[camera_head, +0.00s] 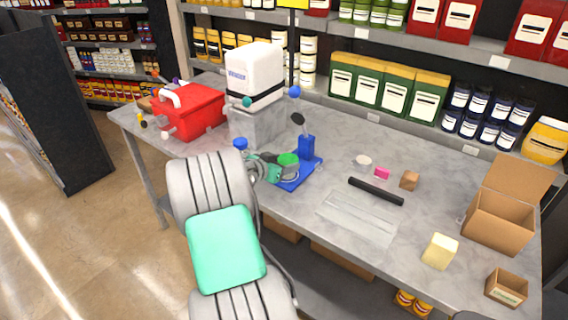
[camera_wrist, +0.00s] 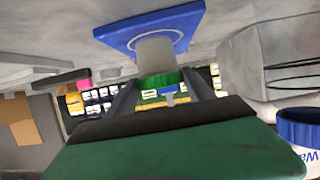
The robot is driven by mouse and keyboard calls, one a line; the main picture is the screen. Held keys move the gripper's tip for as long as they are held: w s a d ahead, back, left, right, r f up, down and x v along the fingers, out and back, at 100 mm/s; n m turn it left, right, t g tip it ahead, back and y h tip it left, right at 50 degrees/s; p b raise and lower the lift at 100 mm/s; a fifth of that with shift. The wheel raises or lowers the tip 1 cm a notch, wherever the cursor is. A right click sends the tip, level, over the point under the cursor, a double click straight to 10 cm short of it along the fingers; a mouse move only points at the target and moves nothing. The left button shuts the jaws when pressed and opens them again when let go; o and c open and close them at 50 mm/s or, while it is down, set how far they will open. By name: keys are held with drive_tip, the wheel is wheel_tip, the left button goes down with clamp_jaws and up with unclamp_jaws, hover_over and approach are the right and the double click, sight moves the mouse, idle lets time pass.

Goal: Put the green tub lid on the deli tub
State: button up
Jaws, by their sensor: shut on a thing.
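The green tub lid (camera_head: 288,159) is between the fingers of my gripper (camera_head: 279,165), which is shut on it. The deli tub (camera_head: 291,174) is a small translucent grey cup directly under the lid, on a blue base plate (camera_head: 313,171). In the wrist view, which looks upside down, the lid (camera_wrist: 158,81) lies between the two fingers of my gripper (camera_wrist: 160,92) and against the rim end of the tub (camera_wrist: 155,53). The blue plate (camera_wrist: 150,29) is at the tub's other end. Whether the lid is fully seated is unclear.
A blue post (camera_head: 306,147) with a black knob stands on the plate behind the tub. A grey block with a white container (camera_head: 255,72) and a red box (camera_head: 190,111) are to the left. A black bar (camera_head: 376,191) and cardboard boxes (camera_head: 497,221) lie right.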

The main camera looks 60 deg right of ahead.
drive_tip(key=shift+f, duration=0.25)
drive_tip(key=o, duration=1.4)
drive_tip(key=shift+r, duration=0.15)
